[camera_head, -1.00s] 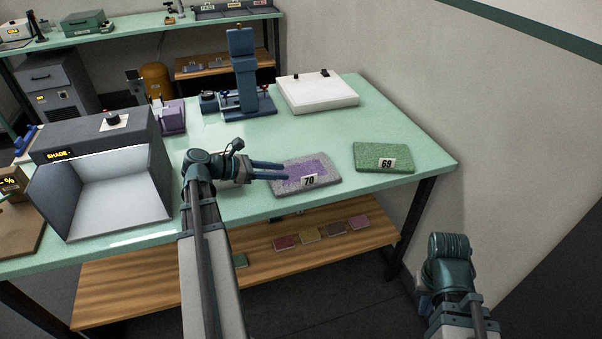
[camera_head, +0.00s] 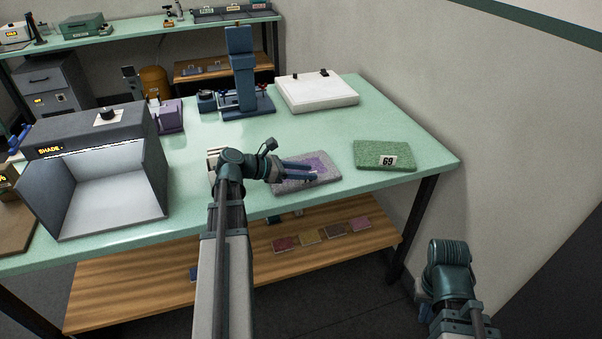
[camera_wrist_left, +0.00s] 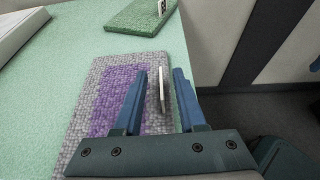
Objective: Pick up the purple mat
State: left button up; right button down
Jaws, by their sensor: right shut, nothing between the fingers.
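The purple mat (camera_head: 328,176), grey-bordered with a purple middle, lies flat near the front edge of the green table. It also shows in the left wrist view (camera_wrist_left: 112,92), with a small upright card (camera_wrist_left: 162,90) on it, seen edge-on. My left gripper (camera_head: 313,171) is over the mat. Its fingers are apart, one on each side of the card in the left wrist view (camera_wrist_left: 160,72); I cannot tell whether they touch it. My right gripper (camera_head: 424,298) is low at the right, off the table, shut and empty, mostly hidden by its wrist.
A green mat (camera_head: 368,153) marked 69 lies to the right on the table (camera_head: 400,120). A grey shade box (camera_head: 105,190) stands left. A blue upright device (camera_head: 242,75) and white slab (camera_head: 315,92) stand behind. Several small swatches (camera_head: 310,236) lie on the lower shelf.

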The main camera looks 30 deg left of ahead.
aim_at(317, 180)
pick_arm(q)
jog(key=b+x, duration=0.1)
jog(key=x, duration=0.3)
jog(key=shift+w+d+f+b, duration=0.1)
jog(key=shift+f+b, duration=0.3)
jog(key=shift+r, duration=0.1)
grip_shut()
dwell(0.9)
